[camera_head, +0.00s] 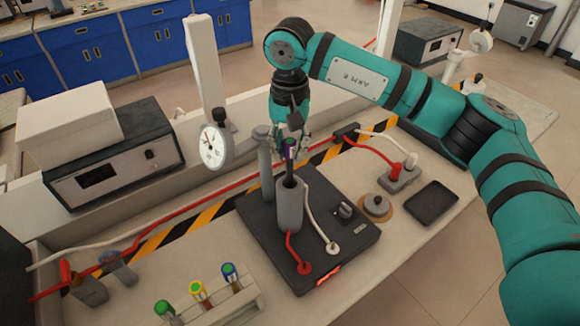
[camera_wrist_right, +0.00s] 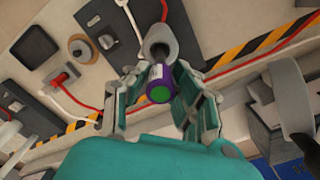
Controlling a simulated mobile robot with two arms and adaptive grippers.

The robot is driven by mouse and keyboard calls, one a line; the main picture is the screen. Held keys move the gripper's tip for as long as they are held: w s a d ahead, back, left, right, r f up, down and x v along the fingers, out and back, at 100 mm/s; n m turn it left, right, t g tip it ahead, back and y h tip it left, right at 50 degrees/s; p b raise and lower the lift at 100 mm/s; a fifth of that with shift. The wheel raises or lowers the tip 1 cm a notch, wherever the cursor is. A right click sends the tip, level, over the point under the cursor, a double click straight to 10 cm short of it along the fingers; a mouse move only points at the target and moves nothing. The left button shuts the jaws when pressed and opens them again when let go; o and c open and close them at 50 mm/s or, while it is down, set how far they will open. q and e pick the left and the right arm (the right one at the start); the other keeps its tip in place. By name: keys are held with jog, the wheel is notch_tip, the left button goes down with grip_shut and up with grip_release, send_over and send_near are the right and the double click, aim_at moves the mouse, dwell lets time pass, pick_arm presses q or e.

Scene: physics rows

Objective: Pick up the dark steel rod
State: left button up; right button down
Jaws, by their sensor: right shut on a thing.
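My right gripper (camera_head: 290,143) points down over the grey upright cylinder (camera_head: 290,210) on the black base plate. It is shut on the dark steel rod (camera_head: 289,173), near its purple upper end. The rod stands about upright above the cylinder's mouth; its lower end is hidden there, and I cannot tell how deep it sits. In the right wrist view the rod's purple end with a green centre (camera_wrist_right: 159,90) lies between the fingers of my gripper (camera_wrist_right: 160,98), with the cylinder's opening (camera_wrist_right: 158,48) behind it. My left gripper is not in view.
A rack (camera_head: 236,306) with green-, yellow- and blue-topped rods stands in front. A taller grey post (camera_head: 264,165) stands just left of the cylinder. A dial gauge (camera_head: 214,146) on a white column is further left. Red and white cables and a black tray (camera_head: 432,203) lie right.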

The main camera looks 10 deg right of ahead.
notch_tip(320, 180, up, 11)
jog(key=shift+f+b, duration=0.15)
jog(key=shift+b, duration=0.75)
jog(key=c, duration=1.7)
grip_release()
grip_shut()
